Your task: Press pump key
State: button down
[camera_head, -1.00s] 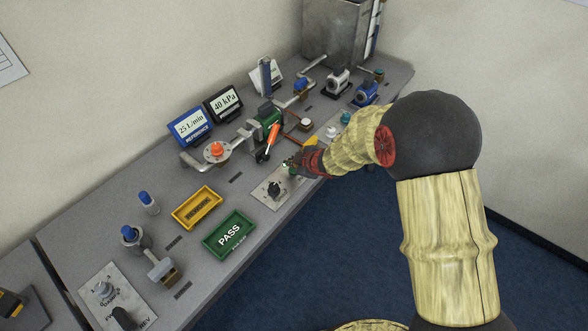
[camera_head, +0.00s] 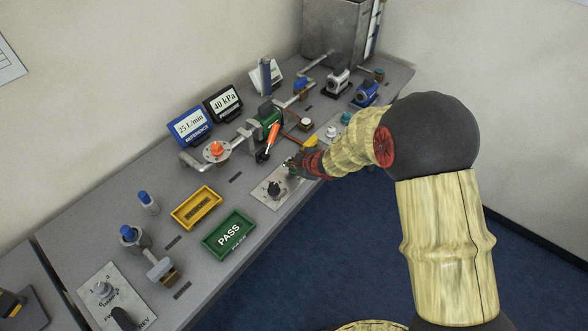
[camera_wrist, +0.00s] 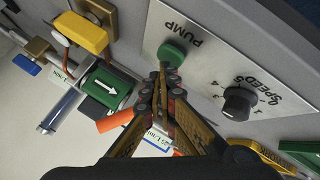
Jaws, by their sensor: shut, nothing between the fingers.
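The pump key is a green button (camera_wrist: 173,54) on a pale panel (camera_wrist: 200,62) marked PUMP and SPEED in the wrist view. My gripper (camera_wrist: 166,70) is shut and empty. Its fingertips are right at the lower edge of the green button in that picture; I cannot tell whether they touch or press it. A black speed knob (camera_wrist: 238,103) sits on the same panel, to the right. In the head view my gripper (camera_head: 292,163) is over the far end of the panel (camera_head: 264,198) and hides the button there.
A green pump body with an orange lever (camera_head: 268,137) stands just behind my gripper. A yellow tray (camera_head: 186,217) and a green PASS tray (camera_head: 212,242) lie to the left. Bare table lies between the trays and the panel.

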aim_at(292, 170)
jog(key=shift+f+b, duration=0.3)
jog(key=shift+f, duration=0.1)
dwell(0.6)
dwell(0.3)
jog(key=shift+r+p, duration=0.8)
jog(key=shift+p, duration=0.1)
jog(key=shift+r, duration=0.15)
notch_tip(292, 170, up, 5)
jog(key=p, duration=0.5)
dwell(0.4)
